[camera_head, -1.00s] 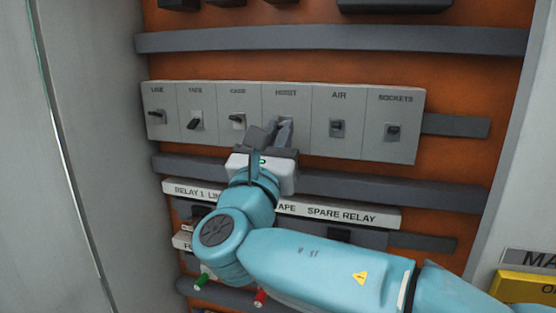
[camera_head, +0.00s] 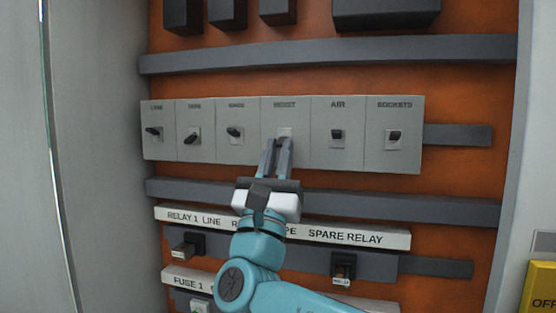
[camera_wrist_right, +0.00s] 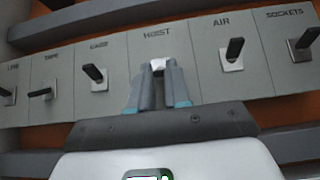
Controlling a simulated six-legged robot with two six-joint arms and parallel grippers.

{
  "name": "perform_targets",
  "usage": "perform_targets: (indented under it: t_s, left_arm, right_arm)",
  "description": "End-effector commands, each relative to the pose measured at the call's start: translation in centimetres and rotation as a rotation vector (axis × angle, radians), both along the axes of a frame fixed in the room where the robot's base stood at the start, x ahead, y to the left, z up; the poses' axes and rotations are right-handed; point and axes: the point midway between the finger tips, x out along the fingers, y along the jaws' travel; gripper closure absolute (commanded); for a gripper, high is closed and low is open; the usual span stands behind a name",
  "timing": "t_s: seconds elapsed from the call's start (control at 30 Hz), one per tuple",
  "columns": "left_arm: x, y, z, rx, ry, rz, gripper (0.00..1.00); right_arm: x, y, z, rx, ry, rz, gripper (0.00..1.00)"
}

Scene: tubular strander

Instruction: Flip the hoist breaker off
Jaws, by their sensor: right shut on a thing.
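The hoist breaker (camera_head: 285,132) is in the grey breaker row, under the label HOIST. It also shows in the right wrist view (camera_wrist_right: 158,64), where its pale plate shows just past my fingertips. My right gripper (camera_head: 276,148) reaches up from below, with its fingers close together at the hoist switch. It also shows in the right wrist view (camera_wrist_right: 160,80). It is shut on the hoist breaker's lever, which the fingers hide, so I cannot tell the lever's position. My left gripper is not in view.
The air breaker (camera_head: 336,136) and sockets breaker (camera_head: 394,138) are to the right. The cage breaker (camera_head: 235,133), tape breaker (camera_head: 193,138) and line breaker (camera_head: 153,133) are to the left. A relay label strip (camera_head: 345,235) runs below. A yellow box (camera_head: 541,290) is at lower right.

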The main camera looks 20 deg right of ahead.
Motion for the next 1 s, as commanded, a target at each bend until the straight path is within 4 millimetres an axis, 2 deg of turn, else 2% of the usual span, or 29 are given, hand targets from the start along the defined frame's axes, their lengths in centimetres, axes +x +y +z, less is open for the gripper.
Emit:
perform_targets:
  t_s: [0.27,0.3,0.33,0.37,0.63,0.73,0.87,1.0]
  left_arm:
    - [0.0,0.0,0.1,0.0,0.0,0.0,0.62]
    - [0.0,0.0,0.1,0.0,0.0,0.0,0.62]
    - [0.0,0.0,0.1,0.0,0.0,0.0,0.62]
    - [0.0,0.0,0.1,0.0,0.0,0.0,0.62]
    - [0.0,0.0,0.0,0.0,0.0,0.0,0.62]
    - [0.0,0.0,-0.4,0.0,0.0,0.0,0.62]
    - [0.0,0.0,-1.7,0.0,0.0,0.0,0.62]
    - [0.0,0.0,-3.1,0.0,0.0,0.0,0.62]
  right_arm:
    - [-0.1,-0.2,0.3,0.001,-0.005,-0.002,1.0]
    - [-0.1,-0.2,0.3,0.001,-0.005,-0.002,0.7]
    - [-0.1,-0.2,0.3,0.002,-0.004,-0.002,0.6]
    - [-0.1,-0.2,0.3,0.002,-0.004,-0.002,0.57]
    - [-0.1,0.0,0.0,0.001,-0.001,0.0,0.57]
    - [-0.4,0.3,-0.6,0.0,0.001,0.001,0.57]
    - [-1.7,1.1,-2.6,0.0,0.0,0.001,0.57]
    - [-3.7,2.5,-5.6,0.0,0.001,0.003,0.57]
